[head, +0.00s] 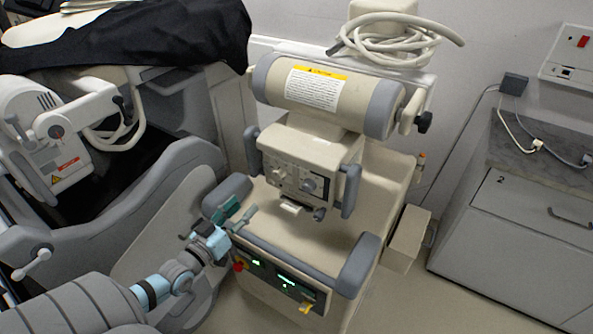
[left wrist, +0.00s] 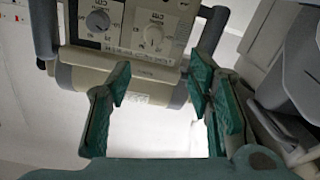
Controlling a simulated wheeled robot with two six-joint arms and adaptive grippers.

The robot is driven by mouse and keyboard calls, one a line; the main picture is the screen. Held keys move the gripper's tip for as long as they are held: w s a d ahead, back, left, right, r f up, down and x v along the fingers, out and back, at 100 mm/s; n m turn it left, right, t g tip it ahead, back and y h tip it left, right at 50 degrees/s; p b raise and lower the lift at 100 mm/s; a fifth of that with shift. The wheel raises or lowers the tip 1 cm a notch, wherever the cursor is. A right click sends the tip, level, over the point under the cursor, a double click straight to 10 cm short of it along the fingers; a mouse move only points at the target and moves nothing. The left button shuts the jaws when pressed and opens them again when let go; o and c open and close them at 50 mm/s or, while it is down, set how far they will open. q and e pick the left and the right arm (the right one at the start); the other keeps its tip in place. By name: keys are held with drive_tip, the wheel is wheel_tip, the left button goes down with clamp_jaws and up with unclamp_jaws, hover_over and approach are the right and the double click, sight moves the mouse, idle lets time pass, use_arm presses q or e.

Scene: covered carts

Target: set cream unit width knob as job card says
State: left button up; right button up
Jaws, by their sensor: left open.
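The cream unit (head: 310,140) stands in the middle of the head view, with a control panel under its cylinder. The panel carries a dark-faced knob (head: 309,184) and another dial (head: 277,173). In the left wrist view a grey knob (left wrist: 98,20) and a paler knob (left wrist: 153,37) show on the panel, with markings too blurred to read. I cannot tell which is the width knob. My left gripper (head: 232,214), with green fingers, is open and empty, below and left of the panel; it also shows in the left wrist view (left wrist: 158,88). I cannot identify a job card. My right gripper is out of view.
A yellow-topped label (head: 316,88) is on the cylinder. The unit's grey handle rail (head: 290,262) and lit displays (head: 288,283) lie below the panel. A grey-sided cart (head: 180,165) with black cloth (head: 160,42) stands left, a grey cabinet (head: 520,215) right.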

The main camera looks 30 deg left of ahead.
use_arm(q)
drive_tip(key=w, duration=0.1)
drive_tip(key=b, duration=0.4)
approach(276, 176)
drive_tip(key=shift+h, duration=0.3)
drive_tip(key=w+b, duration=0.4)
drive_tip(key=w, duration=0.1)
drive_tip(key=w+f+b, duration=0.1)
drive_tip(key=w+b, duration=0.1)
drive_tip(key=w, duration=0.1)
drive_tip(key=shift+w+a, duration=0.15)
drive_tip(key=shift+a, duration=0.1)
drive_tip(key=shift+w+r+b, duration=0.1)
drive_tip(key=shift+r+b, duration=0.15)
drive_tip(key=shift+b, duration=0.05)
drive_tip(key=shift+r, duration=0.25)
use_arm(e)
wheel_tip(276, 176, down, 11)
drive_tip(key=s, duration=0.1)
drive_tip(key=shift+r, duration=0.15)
use_arm(q)
drive_tip(key=shift+w, duration=0.1)
drive_tip(key=shift+c, duration=0.3)
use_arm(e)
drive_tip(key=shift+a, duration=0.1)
use_arm(q)
drive_tip(key=shift+a, duration=0.1)
clamp_jaws()
